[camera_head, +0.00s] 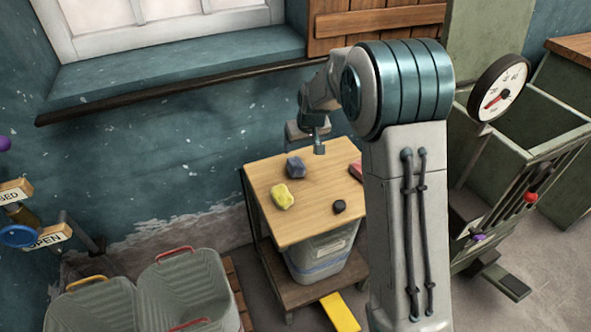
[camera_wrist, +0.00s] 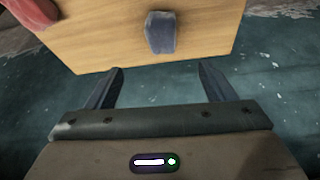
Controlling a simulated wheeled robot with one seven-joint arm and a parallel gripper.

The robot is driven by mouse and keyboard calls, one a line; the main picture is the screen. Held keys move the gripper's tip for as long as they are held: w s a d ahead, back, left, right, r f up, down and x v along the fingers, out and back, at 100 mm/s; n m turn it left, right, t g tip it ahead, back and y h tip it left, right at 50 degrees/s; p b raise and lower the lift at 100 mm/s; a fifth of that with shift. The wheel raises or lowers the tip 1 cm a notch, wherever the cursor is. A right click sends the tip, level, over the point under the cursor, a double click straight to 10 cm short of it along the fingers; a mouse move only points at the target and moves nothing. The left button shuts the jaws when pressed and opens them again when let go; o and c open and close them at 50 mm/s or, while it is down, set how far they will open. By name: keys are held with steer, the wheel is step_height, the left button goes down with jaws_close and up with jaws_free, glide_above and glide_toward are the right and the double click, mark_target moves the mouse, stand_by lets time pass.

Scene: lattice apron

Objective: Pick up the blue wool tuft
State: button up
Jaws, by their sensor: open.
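The blue wool tuft (camera_head: 295,168) is a small blue-grey lump on the wooden table top, near its back edge. In the wrist view it also shows (camera_wrist: 161,32), at the top centre, ahead of the fingertips and between their lines. My gripper (camera_wrist: 160,78) is open and empty, its two dark fingers apart on either side. In the head view my gripper (camera_head: 318,147) hangs above the back part of the table, a little right of the tuft and apart from it.
The table (camera_head: 262,180) also bears a yellow lump (camera_head: 282,197), a small black lump (camera_head: 340,206) and a red piece (camera_head: 356,170) partly hidden by my arm. The blue wall (camera_head: 190,140) stands close behind. Grey bins (camera_head: 188,285) stand at front left.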

mark_target(297, 164)
steer(key=x, duration=0.8)
steer(key=shift+s, duration=0.1)
steer(key=shift+s+x, duration=0.1)
steer(key=shift+x, duration=1.25)
steer(key=shift+s+x, duration=0.15)
steer(key=shift+x, duration=1.15)
steer(key=shift+a+f, duration=0.1)
steer(key=c, duration=1.1)
